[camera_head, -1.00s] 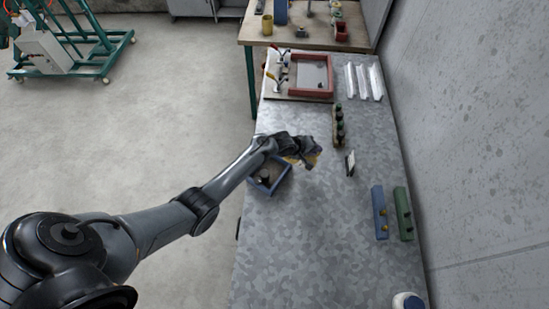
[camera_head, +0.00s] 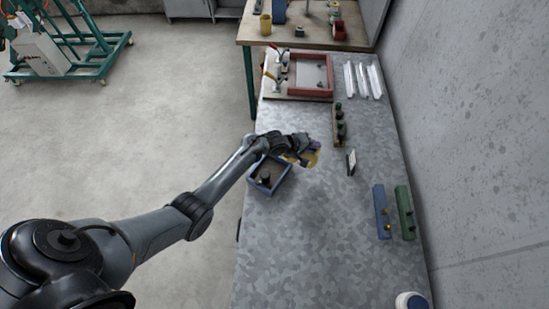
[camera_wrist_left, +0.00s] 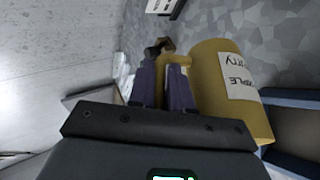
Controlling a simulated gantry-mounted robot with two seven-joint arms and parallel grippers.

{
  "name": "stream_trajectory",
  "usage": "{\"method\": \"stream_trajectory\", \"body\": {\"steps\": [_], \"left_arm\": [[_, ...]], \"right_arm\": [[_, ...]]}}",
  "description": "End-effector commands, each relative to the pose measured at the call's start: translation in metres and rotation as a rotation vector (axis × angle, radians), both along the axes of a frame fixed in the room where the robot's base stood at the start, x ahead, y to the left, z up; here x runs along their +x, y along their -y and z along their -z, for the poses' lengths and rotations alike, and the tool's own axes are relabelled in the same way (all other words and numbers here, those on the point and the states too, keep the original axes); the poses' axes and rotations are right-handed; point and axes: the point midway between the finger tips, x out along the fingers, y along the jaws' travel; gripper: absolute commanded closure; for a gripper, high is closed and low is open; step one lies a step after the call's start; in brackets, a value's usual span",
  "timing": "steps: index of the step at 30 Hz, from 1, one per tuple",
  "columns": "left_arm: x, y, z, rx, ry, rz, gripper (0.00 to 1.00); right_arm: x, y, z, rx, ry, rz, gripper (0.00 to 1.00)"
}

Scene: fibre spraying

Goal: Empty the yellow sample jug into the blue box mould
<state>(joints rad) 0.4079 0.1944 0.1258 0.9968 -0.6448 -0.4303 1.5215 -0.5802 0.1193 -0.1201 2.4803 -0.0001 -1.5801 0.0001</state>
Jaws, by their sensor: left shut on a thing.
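The yellow sample jug (camera_head: 311,160) is held by my left gripper (camera_head: 304,149), low over the table just right of the blue box mould (camera_head: 281,182). In the left wrist view, the jug (camera_wrist_left: 212,75) has a white label with black lettering, and the purple-grey fingers of my left gripper (camera_wrist_left: 165,75) are shut at its handle. The jug's mouth and contents cannot be made out. The mould stands on the table with a dark object inside. A blue edge of it (camera_wrist_left: 290,97) shows at the right of the wrist view. My right gripper is not in view.
A red frame tray (camera_head: 331,78) and white strips (camera_head: 363,80) lie at the table's far end. A row of dark-topped items (camera_head: 339,125) and a small card stand (camera_head: 351,162) are right of the jug. Blue (camera_head: 381,212) and green (camera_head: 404,212) bars lie nearer. The near middle is clear.

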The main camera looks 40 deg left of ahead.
Motion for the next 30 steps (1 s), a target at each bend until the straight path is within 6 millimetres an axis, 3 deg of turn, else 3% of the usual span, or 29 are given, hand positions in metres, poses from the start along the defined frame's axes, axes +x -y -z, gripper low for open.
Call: {"method": "stream_trajectory", "body": {"steps": [30], "left_arm": [[0.002,0.005,-0.015,-0.113,0.093,0.012,1.0]], "right_arm": [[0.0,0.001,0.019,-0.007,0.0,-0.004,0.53]]}}
